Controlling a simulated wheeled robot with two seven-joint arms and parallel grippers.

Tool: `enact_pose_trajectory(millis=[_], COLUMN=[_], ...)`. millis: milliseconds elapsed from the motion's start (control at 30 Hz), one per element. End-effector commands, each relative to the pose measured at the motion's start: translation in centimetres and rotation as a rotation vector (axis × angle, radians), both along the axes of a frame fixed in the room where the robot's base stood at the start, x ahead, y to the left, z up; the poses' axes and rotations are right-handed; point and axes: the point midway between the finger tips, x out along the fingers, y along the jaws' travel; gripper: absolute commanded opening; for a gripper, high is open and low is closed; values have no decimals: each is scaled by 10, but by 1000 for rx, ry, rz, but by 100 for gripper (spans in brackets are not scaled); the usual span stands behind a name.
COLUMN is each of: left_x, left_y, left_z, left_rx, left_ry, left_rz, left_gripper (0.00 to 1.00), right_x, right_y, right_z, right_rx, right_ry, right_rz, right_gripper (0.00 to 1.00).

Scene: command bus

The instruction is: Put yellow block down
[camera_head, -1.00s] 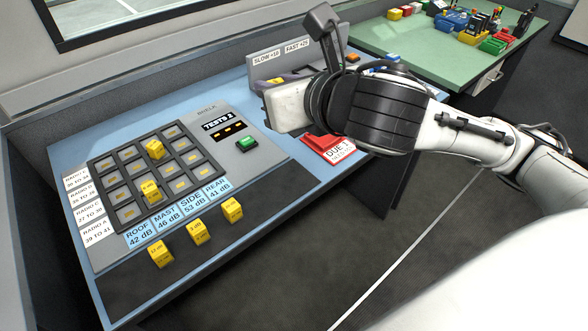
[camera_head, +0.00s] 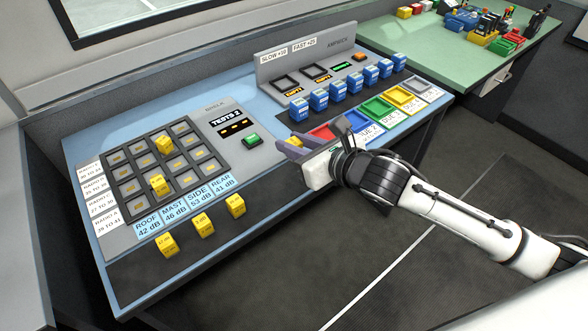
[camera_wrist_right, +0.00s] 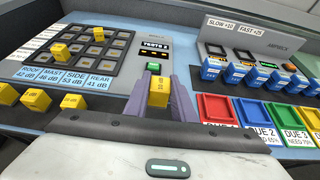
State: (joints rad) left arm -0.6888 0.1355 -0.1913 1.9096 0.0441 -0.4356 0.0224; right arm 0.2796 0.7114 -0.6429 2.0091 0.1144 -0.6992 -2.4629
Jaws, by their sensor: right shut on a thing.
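My right gripper (camera_head: 289,145) is shut on a yellow block (camera_wrist_right: 158,92), which sits between its two purple-grey fingers in the wrist view. In the head view a bit of this block (camera_head: 295,141) shows at the fingertips, over the console between the green button and the red tray. I cannot tell whether it touches the surface. Two other yellow blocks stand in the grid panel (camera_head: 139,161), one in an upper cell (camera_head: 164,145) and one in a lower cell (camera_head: 158,185). Several more yellow blocks (camera_head: 203,225) stand on the dark front strip. My left gripper is not in view.
A green button (camera_head: 253,140) is left of my right gripper. Several blue blocks (camera_head: 338,91) stand in a row behind it. Coloured trays, including a green one (camera_head: 378,107), lie to its right. A green table (camera_head: 400,36) is at the back.

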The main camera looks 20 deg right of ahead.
Motion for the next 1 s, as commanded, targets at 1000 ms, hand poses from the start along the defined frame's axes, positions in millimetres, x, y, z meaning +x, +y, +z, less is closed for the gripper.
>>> enact_pose_trajectory(millis=[1000], left_x=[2], left_y=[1], left_z=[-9], left_rx=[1], left_ry=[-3], left_rz=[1], left_gripper=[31], right_x=[0], right_y=[0], right_z=[-75], right_rx=[2], right_ry=[-1], right_rz=[-1], right_gripper=[31])
